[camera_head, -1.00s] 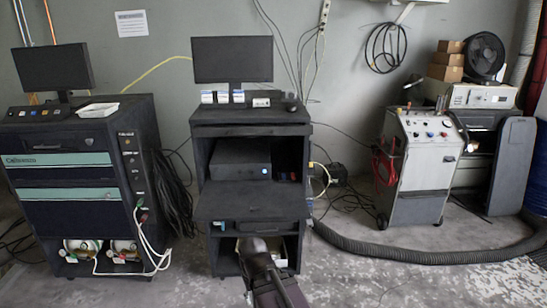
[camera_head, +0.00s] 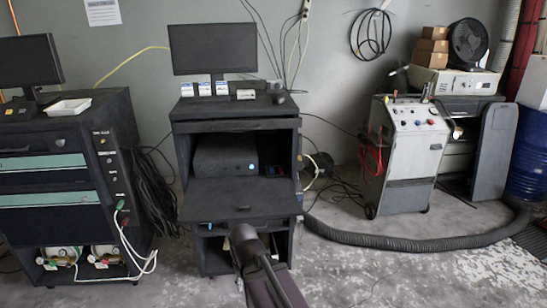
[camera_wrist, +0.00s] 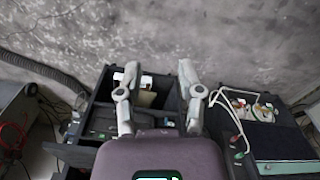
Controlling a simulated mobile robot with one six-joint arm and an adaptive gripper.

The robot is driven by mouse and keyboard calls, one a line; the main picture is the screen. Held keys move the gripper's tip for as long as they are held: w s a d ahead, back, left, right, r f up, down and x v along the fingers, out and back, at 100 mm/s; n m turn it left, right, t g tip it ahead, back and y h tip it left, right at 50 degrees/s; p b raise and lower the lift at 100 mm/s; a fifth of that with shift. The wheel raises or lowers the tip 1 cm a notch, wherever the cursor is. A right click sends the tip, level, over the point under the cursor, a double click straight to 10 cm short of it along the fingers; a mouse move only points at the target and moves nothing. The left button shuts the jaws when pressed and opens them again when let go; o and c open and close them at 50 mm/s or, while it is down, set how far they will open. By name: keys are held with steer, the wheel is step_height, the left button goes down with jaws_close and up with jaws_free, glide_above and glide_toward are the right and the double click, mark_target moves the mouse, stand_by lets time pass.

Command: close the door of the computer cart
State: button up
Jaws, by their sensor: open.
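The computer cart (camera_head: 186,235) is a black cabinet in the middle of the head view, with an open upper bay and an open lower bay. Its door (camera_head: 240,198) is a dark panel that is folded down and sticks out flat below the upper bay. A dark computer (camera_head: 225,157) sits in that bay. My arm reaches up before the lower bay in the head view, and its end hides part of it. In the wrist view my gripper (camera_wrist: 158,72) is open, with nothing between its fingers. The cart's lower bay (camera_wrist: 158,92) shows behind the fingers. I see no contact with the door.
A monitor (camera_head: 213,49) stands on the cart. A second black cabinet (camera_head: 60,200) with teal stripes stands at left. A white wheeled machine (camera_head: 407,160) stands at right. A thick black hose (camera_head: 400,242) lies across the floor. Open floor lies at the lower right.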

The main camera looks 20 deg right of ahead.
steer(key=shift+d, duration=0.1)
steer(key=w+d+r+n+t+h+b, duration=0.1)
steer(key=w+d+n+t+b, duration=0.2)
steer(key=w, duration=0.6)
steer(key=w+d+n+t+h+b, duration=0.1)
steer(key=w+d+n+t, duration=0.2)
steer(key=w+d+t, duration=0.5)
steer(key=w+d+r+n+t+h+b, duration=0.3)
steer(key=w+d+r+n+t+b, duration=0.2)
steer(key=w+d+r+n+t, duration=0.3)
steer(key=w+d+r, duration=0.3)
steer(key=r, duration=0.1)
steer(key=shift+w+d+r+n+t+h, duration=0.2)
steer(key=shift+d+r+n+t+h, duration=0.1)
steer(key=shift+d+n, duration=0.1)
steer(key=shift+w, duration=0.1)
steer(key=p+x, duration=0.3)
steer(key=x, duration=1)
steer(key=shift+w+d, duration=0.15)
steer(key=shift+w, duration=0.15)
